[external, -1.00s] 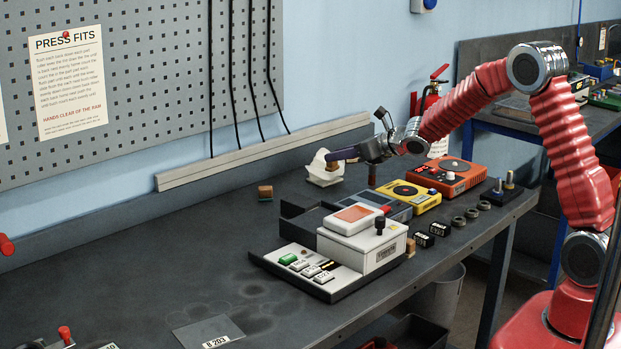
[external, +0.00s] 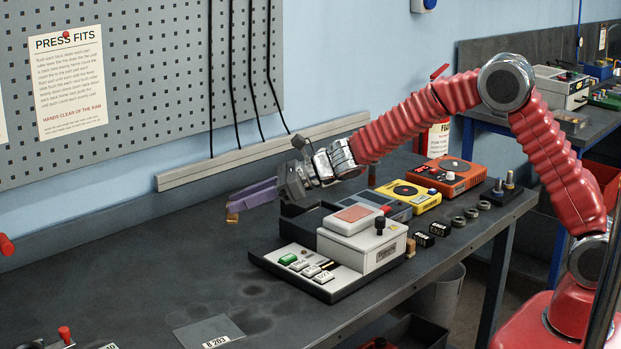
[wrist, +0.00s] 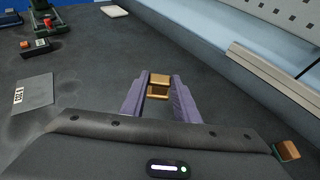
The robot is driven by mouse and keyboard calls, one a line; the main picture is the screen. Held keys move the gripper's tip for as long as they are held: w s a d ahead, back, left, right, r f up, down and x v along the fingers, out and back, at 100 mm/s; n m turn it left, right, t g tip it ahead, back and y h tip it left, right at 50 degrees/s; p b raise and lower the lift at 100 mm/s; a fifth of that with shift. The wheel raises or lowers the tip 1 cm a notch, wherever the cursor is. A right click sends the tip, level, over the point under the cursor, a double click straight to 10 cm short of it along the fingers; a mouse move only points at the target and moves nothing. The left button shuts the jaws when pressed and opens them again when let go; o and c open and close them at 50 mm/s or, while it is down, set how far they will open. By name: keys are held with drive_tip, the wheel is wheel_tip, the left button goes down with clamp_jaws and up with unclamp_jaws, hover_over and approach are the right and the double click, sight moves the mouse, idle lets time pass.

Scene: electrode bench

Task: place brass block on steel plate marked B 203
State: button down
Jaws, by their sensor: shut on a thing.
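My gripper (external: 236,206) is shut on the brass block (external: 232,217), left of the press unit and above the bench. In the wrist view the brass block (wrist: 158,80) sits between the two purple fingertips (wrist: 158,92). The steel plate marked B 203 (external: 197,334) lies flat at the near edge of the external view, well below the gripper in the picture. The plate also shows at the left of the wrist view (wrist: 33,92), apart from the block.
The grey press unit (external: 355,262) in its black tray stands right of the gripper. A brown-and-green block (wrist: 287,150) lies by the wall. A red-knobbed device (external: 65,336) sits near left. Open bench lies between the gripper and the plate.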

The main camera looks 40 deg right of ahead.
drive_tip(key=s+a+n+g+y, duration=0.2)
drive_tip(key=s+a, duration=0.3)
drive_tip(key=a, duration=0.4)
drive_tip(key=s+a+n+g+y, duration=0.1)
drive_tip(key=s+a+n+g, duration=0.2)
drive_tip(key=s+a, duration=0.35)
drive_tip(key=r+n+g, duration=0.1)
drive_tip(key=n+g, duration=0.3)
hover_over(218, 329)
drive_tip(key=shift+r+y, duration=0.2)
drive_tip(key=shift+y, duration=0.1)
drive_tip(key=shift+f, duration=0.1)
drive_tip(key=shift+f, duration=3.05)
drive_tip(key=shift+f, duration=1.85)
drive_tip(key=shift+f, duration=0.15)
